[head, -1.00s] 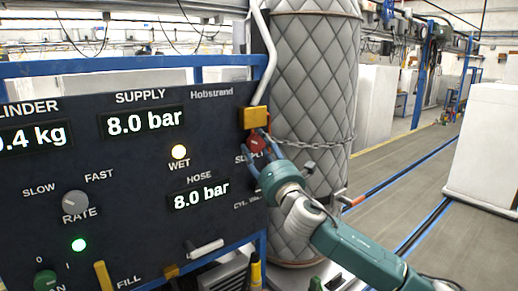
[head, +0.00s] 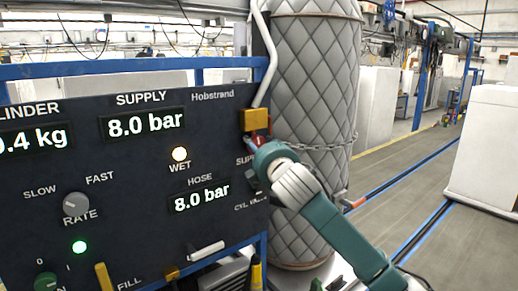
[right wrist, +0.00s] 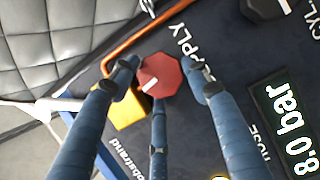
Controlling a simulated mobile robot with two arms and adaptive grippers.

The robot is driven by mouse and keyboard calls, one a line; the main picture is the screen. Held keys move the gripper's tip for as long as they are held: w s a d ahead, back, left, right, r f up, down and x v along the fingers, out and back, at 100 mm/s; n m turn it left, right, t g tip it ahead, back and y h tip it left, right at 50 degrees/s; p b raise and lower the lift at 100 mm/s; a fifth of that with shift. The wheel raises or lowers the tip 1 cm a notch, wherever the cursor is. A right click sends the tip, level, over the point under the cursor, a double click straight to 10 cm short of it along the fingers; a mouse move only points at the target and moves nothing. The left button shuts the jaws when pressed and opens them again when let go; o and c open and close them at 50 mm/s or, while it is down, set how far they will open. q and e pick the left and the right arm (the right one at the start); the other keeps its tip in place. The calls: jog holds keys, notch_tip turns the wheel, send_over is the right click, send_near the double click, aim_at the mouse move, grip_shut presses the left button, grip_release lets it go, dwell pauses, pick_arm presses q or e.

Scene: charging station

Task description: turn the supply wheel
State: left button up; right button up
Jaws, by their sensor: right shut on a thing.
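The supply wheel (right wrist: 158,76) is a small red eight-sided knob with a white mark, on the dark panel beside the word SUPPLY. The right wrist view shows it between the blue fingers of my right gripper (right wrist: 160,80), which are shut on it. In the head view my right gripper (head: 256,158) is at the panel's right edge, just below a yellow block (head: 255,119), and hides most of the wheel. The supply display (head: 143,122) reads 8.0 bar. The hose display (head: 201,196) also reads 8.0 bar. My left gripper is not in view.
A quilted grey cylinder (head: 314,75) with a chain (head: 325,148) stands close to the right of the panel (head: 130,235). An orange pipe (right wrist: 135,36) runs near the wheel in the right wrist view. Open floor (head: 400,175) lies farther right.

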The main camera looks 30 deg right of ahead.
jog(key=shift+f+m+g, duration=0.25)
jog(key=shift+m+g, duration=0.15)
jog(key=shift+m, duration=0.4)
jog(key=shift+y, duration=0.3)
jog(key=o, duration=1.1)
jog(key=shift+r, duration=0.1)
jog(key=shift+r, duration=0.1)
jog(key=v, duration=1.2)
jog(key=shift+w, duration=0.1)
